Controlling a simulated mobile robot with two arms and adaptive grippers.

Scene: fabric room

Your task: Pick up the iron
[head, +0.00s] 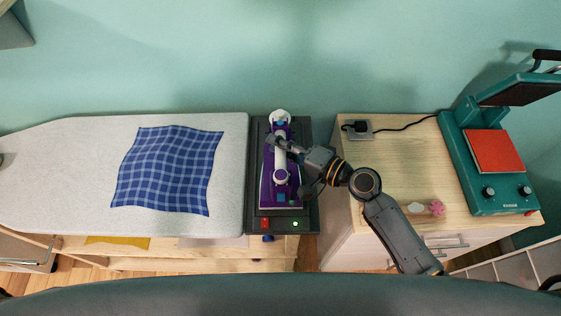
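The iron (281,178), purple with a white handle and white round parts, rests on a dark rectangular stand (257,222) at the right end of the ironing board in the head view. My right gripper (285,162) comes in from the right at the iron's handle. One dark finger reaches across the upper part of the handle; the other shows lower, on the iron's right side. I cannot tell whether the fingers press on the handle, and the gripper hides part of the iron's right side. My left gripper is not in view.
A white ironing board (70,160) carries a blue checked cloth (168,170). On the right, a wooden cabinet top (400,160) holds a socket with a plug (358,129), a pink flower-shaped item (437,208) and a teal heat press (470,180) with its lid raised.

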